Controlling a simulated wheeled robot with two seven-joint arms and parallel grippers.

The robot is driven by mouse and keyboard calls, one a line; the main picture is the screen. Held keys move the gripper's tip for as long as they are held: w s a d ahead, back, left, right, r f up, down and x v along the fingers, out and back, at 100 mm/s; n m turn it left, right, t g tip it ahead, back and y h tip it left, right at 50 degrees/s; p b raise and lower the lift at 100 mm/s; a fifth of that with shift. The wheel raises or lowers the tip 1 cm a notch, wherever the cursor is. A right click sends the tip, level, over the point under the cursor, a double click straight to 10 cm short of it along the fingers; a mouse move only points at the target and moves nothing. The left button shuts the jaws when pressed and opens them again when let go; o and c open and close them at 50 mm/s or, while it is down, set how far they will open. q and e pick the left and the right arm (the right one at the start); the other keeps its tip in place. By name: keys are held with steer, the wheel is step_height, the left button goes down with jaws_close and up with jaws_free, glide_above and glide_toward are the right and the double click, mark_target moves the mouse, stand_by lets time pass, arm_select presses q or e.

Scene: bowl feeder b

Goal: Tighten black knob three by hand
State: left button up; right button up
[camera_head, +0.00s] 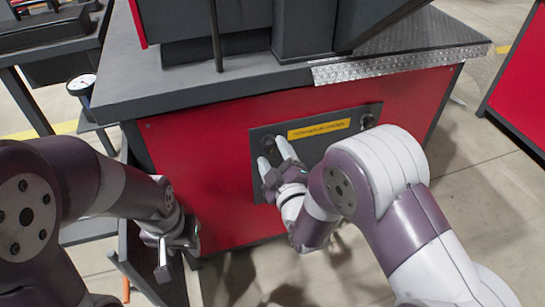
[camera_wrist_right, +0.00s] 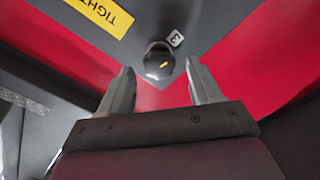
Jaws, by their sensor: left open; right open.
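In the head view a dark knob (camera_head: 268,142) shows on the panel (camera_head: 318,149) just beyond the tips of my right gripper (camera_head: 272,151). My left gripper (camera_head: 178,254) is open and empty, low at the left, away from the panel.
Another knob (camera_head: 368,121) sits at the panel's right end, past a yellow label (camera_head: 319,129). The panel is on a red cabinet (camera_head: 200,160) under a dark tabletop (camera_head: 135,82) with a metal edge strip. A dial gauge (camera_head: 82,84) stands at left.

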steer(key=shift+w+a, duration=0.2)
steer(key=shift+w, duration=0.5)
steer(key=c, duration=1.1)
steer(key=shift+o, duration=0.3)
steer(key=m, duration=0.4)
steer(key=shift+m, duration=0.4)
steer(key=m, duration=0.5)
steer(key=shift+d+p, duration=0.1)
steer(key=shift+p, duration=0.2)
steer(key=m, duration=0.5)
steer(key=shift+d, duration=0.1)
steer(key=m, duration=0.4)
steer(key=shift+f+m, duration=0.1)
steer(key=shift+m, duration=0.3)
